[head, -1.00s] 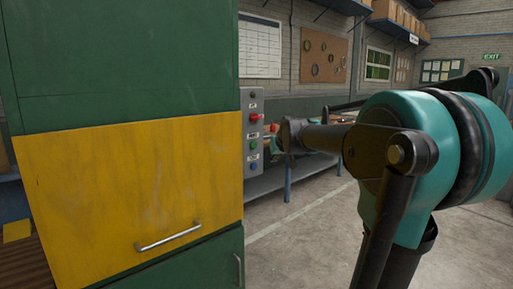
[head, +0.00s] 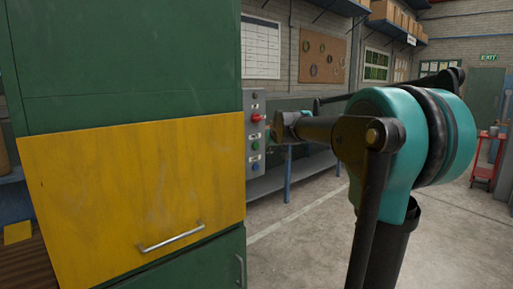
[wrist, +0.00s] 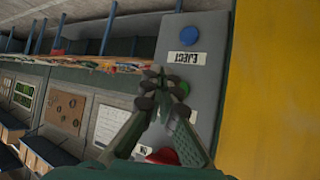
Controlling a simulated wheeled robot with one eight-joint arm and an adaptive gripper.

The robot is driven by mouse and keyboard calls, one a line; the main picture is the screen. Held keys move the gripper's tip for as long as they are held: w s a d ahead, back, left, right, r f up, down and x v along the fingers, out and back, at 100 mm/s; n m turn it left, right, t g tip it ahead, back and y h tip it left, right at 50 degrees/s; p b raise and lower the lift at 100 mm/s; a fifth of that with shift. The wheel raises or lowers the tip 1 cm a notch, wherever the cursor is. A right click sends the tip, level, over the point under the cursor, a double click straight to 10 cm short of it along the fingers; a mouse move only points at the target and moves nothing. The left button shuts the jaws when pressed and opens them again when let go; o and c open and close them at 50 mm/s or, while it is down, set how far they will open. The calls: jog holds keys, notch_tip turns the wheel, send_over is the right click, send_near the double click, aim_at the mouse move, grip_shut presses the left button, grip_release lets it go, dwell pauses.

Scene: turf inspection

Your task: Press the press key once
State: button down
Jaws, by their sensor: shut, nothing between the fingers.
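A grey control panel (head: 247,135) is on the side of the green and yellow cabinet. It has a red button (head: 257,118), a green button (head: 255,147) below it and a blue button (head: 256,165) lowest. In the wrist view, turned over, the blue button (wrist: 191,95) is beside a label (wrist: 187,58) reading EJECT. The red button (wrist: 165,156) is partly behind my fingers. My gripper (wrist: 163,84) is shut and empty in front of the panel between red and blue. It covers most of the green button's area. I cannot tell whether it touches, and no PRESS label is readable.
The cabinet's yellow door (head: 130,185) with its handle is left of the panel. A workbench (head: 290,180) stands along the wall behind. A red cart (head: 486,155) stands at the far right. The floor between is clear.

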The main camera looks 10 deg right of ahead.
aim_at(261, 146)
jog(key=shift+w+a, duration=0.75)
jog(key=shift+w, duration=0.25)
jog(key=shift+w+a, duration=0.7)
jog(key=shift+w, duration=0.3)
jog(key=shift+w+a, duration=0.25)
jog(key=shift+w, duration=0.05)
